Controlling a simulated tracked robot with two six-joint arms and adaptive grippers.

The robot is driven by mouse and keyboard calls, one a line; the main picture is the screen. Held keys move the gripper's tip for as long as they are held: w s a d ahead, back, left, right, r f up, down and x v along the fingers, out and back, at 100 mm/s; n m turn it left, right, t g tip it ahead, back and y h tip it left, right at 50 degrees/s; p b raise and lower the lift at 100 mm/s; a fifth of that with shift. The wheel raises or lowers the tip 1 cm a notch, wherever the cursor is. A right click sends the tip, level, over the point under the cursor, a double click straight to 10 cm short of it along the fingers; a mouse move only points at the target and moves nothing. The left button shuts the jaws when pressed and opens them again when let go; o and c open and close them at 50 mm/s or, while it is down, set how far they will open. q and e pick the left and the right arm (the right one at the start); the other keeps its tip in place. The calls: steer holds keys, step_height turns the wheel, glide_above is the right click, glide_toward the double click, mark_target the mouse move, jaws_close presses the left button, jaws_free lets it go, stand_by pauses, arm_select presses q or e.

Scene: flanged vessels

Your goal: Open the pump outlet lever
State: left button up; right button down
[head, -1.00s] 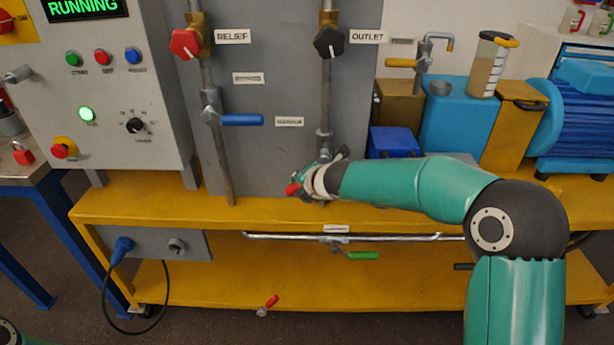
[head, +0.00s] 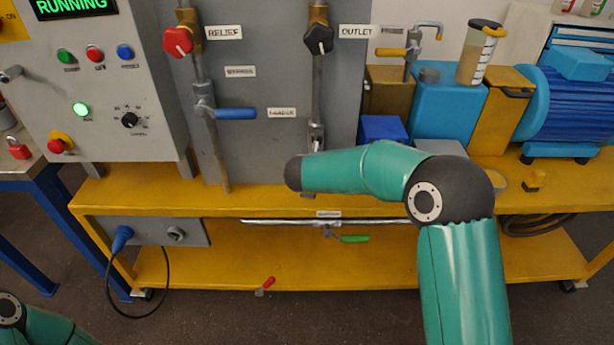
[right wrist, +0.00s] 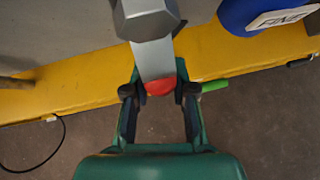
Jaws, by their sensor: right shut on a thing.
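In the right wrist view a grey lever with a red end (right wrist: 156,60) hangs from a grey hexagonal fitting (right wrist: 147,18). My right gripper (right wrist: 159,89) is shut on the red end, with a finger on each side of it. In the head view my right forearm hides this gripper and most of the lever. The grey valve fitting (head: 316,138) shows just above the arm, low on the pipe under the black knob (head: 319,38) by the OUTLET label (head: 356,31). My left gripper is out of view; only part of my left arm shows at the bottom left.
A blue-handled lever (head: 235,113) and red knob (head: 178,41) are left of this pipe. A green-handled valve (head: 354,239) sits below the yellow bench edge (head: 150,208). Blue and yellow boxes and a clear jar (head: 481,52) stand right.

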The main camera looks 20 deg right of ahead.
steer(key=shift+w+d+r, duration=0.1)
steer(key=shift+d+r, duration=0.05)
steer(key=shift+r, duration=0.05)
stand_by(0.3)
steer(key=c, duration=0.9)
jaws_free()
steer(key=shift+f, duration=0.2)
steer(key=v, duration=1.2)
steer(key=shift+a, duration=0.2)
